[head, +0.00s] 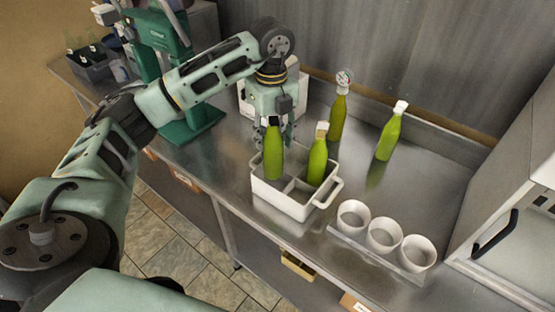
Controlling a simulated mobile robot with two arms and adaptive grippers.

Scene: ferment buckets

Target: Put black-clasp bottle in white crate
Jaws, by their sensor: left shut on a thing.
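My left gripper (275,128) is shut on the neck of a green bottle (272,158), pointing down from above. The bottle is upright at the left side of the white crate (296,208). I cannot tell whether its base rests inside a compartment or hangs just above. Its clasp is hidden by the fingers, so its colour does not show. Another green bottle (317,163) with a pale yellowish top stands in the crate to the right of the held one. My right gripper is not in view.
Two green bottles stand behind the crate, one with a round gauge-like top (337,118), one with a white top (389,138). Three white cups (384,235) stand at the right front. A green bench machine (164,60) and grey crate (92,68) are at left. A white box (245,105) is behind the gripper.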

